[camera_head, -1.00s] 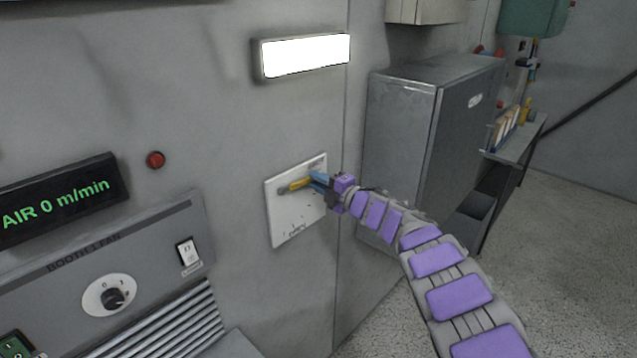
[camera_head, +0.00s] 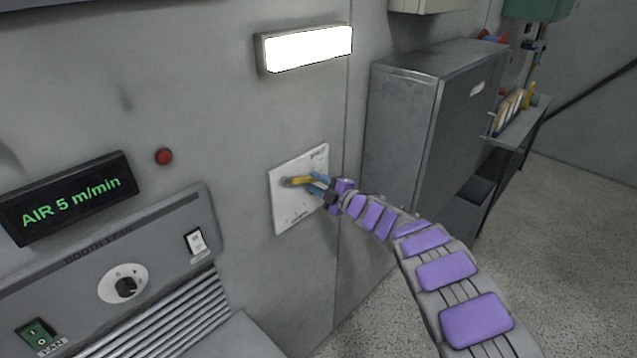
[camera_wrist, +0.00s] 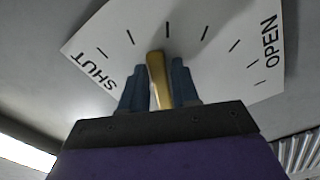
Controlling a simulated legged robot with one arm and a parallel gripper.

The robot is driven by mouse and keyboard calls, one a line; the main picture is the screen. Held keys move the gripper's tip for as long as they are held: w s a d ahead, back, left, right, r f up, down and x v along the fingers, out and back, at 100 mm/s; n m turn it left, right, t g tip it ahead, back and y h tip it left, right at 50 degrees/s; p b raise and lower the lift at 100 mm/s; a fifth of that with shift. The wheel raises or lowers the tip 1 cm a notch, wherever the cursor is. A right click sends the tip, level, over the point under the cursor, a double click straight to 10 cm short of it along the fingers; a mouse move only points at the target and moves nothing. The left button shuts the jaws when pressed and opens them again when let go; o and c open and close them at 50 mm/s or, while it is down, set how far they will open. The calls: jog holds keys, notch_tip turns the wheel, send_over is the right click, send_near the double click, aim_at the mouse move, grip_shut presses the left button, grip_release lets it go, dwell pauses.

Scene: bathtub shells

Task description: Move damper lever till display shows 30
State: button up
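The damper lever (camera_head: 299,181) is a yellow handle on a white plate (camera_head: 290,215) fixed to the grey wall. In the wrist view the lever (camera_wrist: 158,80) stands between the two blue fingers of my gripper (camera_wrist: 159,90), which appear to press on both its sides. The plate (camera_wrist: 215,60) there reads SHUT at left and OPEN at right, with several tick marks between. In the head view my gripper (camera_head: 318,184) reaches the lever from the right. The display (camera_head: 70,198) at left shows green text, AIR 5 m/min.
Below the display is a control panel (camera_head: 165,245) with a black knob (camera_head: 126,287), a white switch (camera_head: 195,242) and a green switch (camera_head: 38,334). A red button (camera_head: 163,156) and a lit lamp (camera_head: 305,48) are on the wall. A grey metal cabinet (camera_head: 400,120) stands right of the plate.

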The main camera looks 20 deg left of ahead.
jog(key=shift+o, duration=1.4)
jog(key=shift+r, duration=0.1)
jog(key=p+v, duration=0.1)
jog(key=v, duration=1.6)
jog(key=shift+d, duration=0.15)
